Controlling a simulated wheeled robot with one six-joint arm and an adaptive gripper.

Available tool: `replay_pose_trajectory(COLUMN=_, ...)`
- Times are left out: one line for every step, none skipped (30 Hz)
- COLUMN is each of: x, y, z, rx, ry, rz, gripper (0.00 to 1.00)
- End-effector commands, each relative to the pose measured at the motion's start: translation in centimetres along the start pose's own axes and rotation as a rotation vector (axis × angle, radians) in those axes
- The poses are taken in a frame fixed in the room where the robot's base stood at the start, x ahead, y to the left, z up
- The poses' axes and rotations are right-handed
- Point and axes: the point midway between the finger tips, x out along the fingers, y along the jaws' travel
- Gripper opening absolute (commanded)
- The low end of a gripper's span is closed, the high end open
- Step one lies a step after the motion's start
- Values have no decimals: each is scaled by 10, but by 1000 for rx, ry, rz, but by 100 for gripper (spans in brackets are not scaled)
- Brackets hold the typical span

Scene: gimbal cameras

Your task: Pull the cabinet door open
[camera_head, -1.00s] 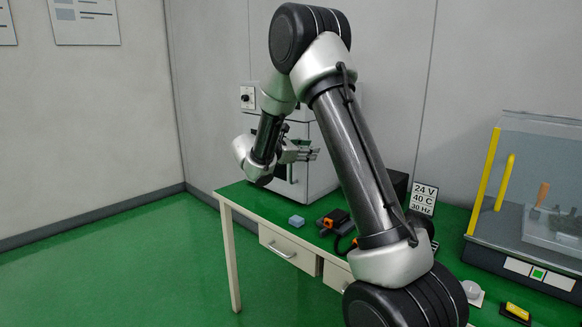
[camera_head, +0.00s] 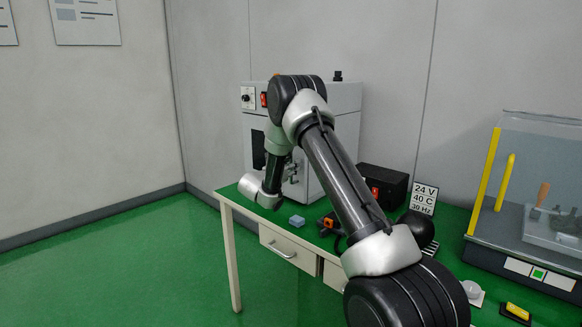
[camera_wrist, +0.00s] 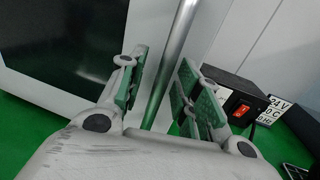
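The cabinet (camera_head: 345,105) is a light grey box standing at the back of the green table. Its door (camera_wrist: 80,85) has a pale frame around a dark window and looks shut. The handle (camera_wrist: 178,45) is a silver vertical bar at the door's right side in the wrist view. My gripper (camera_wrist: 165,85) is open, with one green-padded finger on each side of the bar; no clear contact shows. In the head view my gripper (camera_head: 291,171) is at the cabinet front, partly hidden by my arm, which also covers much of the door.
A black box with a red switch (camera_head: 383,185) stands right of the cabinet. A small blue block (camera_head: 297,221) lies on the table in front, above a drawer (camera_head: 290,250). A sign (camera_head: 423,198) and a clear-covered case (camera_head: 535,190) stand further right.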

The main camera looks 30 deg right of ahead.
Motion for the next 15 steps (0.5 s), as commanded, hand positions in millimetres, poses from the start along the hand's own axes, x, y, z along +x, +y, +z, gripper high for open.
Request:
replay_pose_trajectory(x=1, y=0, z=0, rx=0, ry=0, rz=0, gripper=33)
replay_pose_trajectory(x=1, y=0, z=0, rx=0, ry=0, rz=0, gripper=33)
replay_pose_trajectory(x=1, y=0, z=0, rx=0, ry=0, rz=0, gripper=33)
replay_pose_trajectory(x=1, y=0, z=0, rx=0, ry=1, rz=0, gripper=33)
replay_pose_trajectory(x=1, y=0, z=0, rx=0, ry=1, rz=0, gripper=33)
replay_pose_trajectory(x=1, y=0, z=0, rx=0, ry=1, rz=0, gripper=33)
replay_pose_trajectory(x=0, y=0, z=0, rx=0, ry=1, rz=0, gripper=30)
replay_pose_trajectory(x=0, y=0, z=0, rx=0, ry=1, rz=0, gripper=24)
replay_pose_trajectory(x=0, y=0, z=0, rx=0, ry=1, rz=0, gripper=17)
replay_pose_trajectory(x=0, y=0, z=0, rx=0, ry=1, rz=0, gripper=12)
replay_pose_trajectory(x=0, y=0, z=0, rx=0, ry=1, rz=0, gripper=6)
replay_pose_trajectory(x=0, y=0, z=0, rx=0, ry=1, rz=0, gripper=0)
replay_pose_trajectory(x=0, y=0, z=0, rx=0, ry=1, rz=0, gripper=0)
replay_pose_trajectory(x=0, y=0, z=0, rx=0, ry=1, rz=0, gripper=0)
replay_pose_trajectory(x=0, y=0, z=0, rx=0, ry=1, rz=0, gripper=0)
